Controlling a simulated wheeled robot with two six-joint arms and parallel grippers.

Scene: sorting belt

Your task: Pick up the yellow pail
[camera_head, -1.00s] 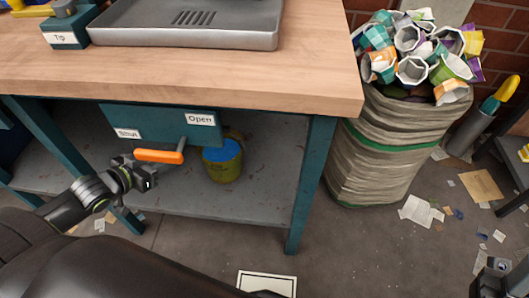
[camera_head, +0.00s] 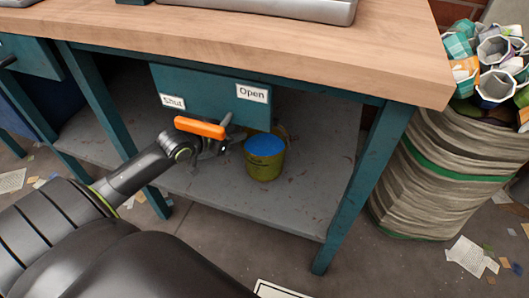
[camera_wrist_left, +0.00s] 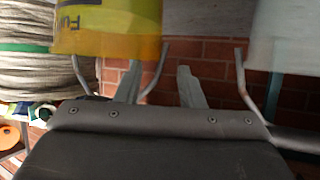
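The yellow pail (camera_head: 264,167), with a blue top surface, stands upright on the grey lower shelf under the workbench. My left gripper (camera_head: 228,138) reaches in from the left and is just left of the pail, partly behind the orange handle. In the left wrist view, the pail's yellow side (camera_wrist_left: 108,35) with dark printing fills the upper left. The two grey fingertips of my left gripper (camera_wrist_left: 160,85) are apart with nothing visible between them. I cannot tell whether a finger touches the pail. My right gripper is not in view.
An orange handle (camera_head: 200,128) sits by a teal panel (camera_head: 205,85) with Shut and Open labels, above the shelf (camera_head: 285,215). A teal bench leg (camera_head: 365,185) stands right of the pail. A full waste sack (camera_head: 440,185) stands further right.

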